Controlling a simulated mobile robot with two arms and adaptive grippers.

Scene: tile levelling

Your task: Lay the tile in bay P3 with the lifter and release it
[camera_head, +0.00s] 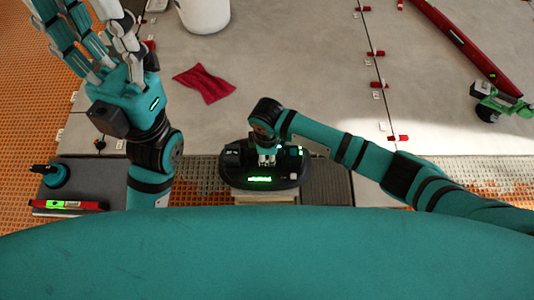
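The lifter (232,178) is a black oval device with green lights, in the lower middle of the head view. My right gripper (267,160) is directly over its centre, its pale fingers close together at the handle and shut on it. A pale edge, perhaps a tile or stack (265,197), shows below the lifter, which hides most of it; I cannot tell whether they touch. My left gripper (88,35) is raised at the upper left, open and empty, with its fingers spread toward the top edge. I see no label that marks bay P3.
Large grey tiles (300,70) cover the floor, with red and white clips (376,53) along a joint. A red cloth (205,83), a white bucket (205,15), a long red level (470,45) and a green tool (500,102) lie there. A small level (68,205) is at lower left.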

